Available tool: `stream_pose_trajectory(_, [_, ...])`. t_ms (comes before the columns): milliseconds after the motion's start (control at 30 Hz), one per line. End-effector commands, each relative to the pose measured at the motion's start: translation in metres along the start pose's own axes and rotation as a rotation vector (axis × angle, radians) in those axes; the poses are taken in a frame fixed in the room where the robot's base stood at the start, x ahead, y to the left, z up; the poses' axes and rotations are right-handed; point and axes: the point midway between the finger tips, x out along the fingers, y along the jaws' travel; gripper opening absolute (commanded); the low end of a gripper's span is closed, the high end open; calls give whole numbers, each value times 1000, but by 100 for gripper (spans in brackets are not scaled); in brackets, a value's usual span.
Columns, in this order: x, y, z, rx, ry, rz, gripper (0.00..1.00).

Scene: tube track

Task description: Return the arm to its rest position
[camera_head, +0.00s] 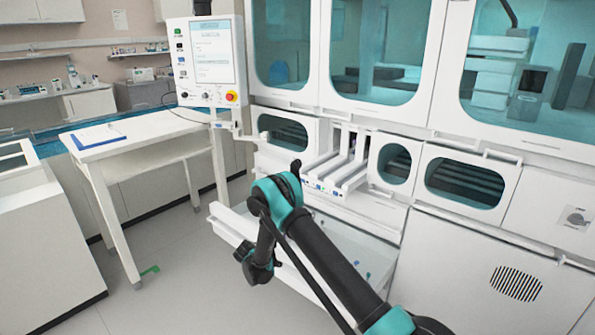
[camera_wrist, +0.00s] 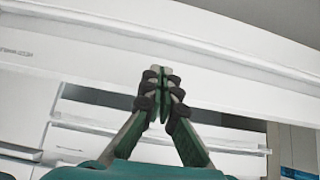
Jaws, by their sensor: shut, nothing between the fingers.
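My black and teal arm reaches from the bottom right of the head view up to a teal joint, then folds down to the left. My gripper shows in the wrist view (camera_wrist: 161,72), where its two dark fingers with green pads meet at the tips. It is shut, with nothing seen between the fingers. In the head view the arm's end hangs in front of the open white drawer, and the fingers cannot be made out there. A white edge or panel lies close behind the fingertips in the wrist view.
The open white drawer (camera_head: 224,222) juts out below the tube tracks (camera_head: 345,176) of the white machine. A white side table with a clipboard (camera_head: 98,136) stands left.

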Motion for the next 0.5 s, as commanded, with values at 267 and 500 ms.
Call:
stream_pose_trajectory(267, [-41, 41, -83, -91, -85, 6, 0])
stream_pose_trajectory(500, [-83, 96, -147, -178, -164, -10, 0])
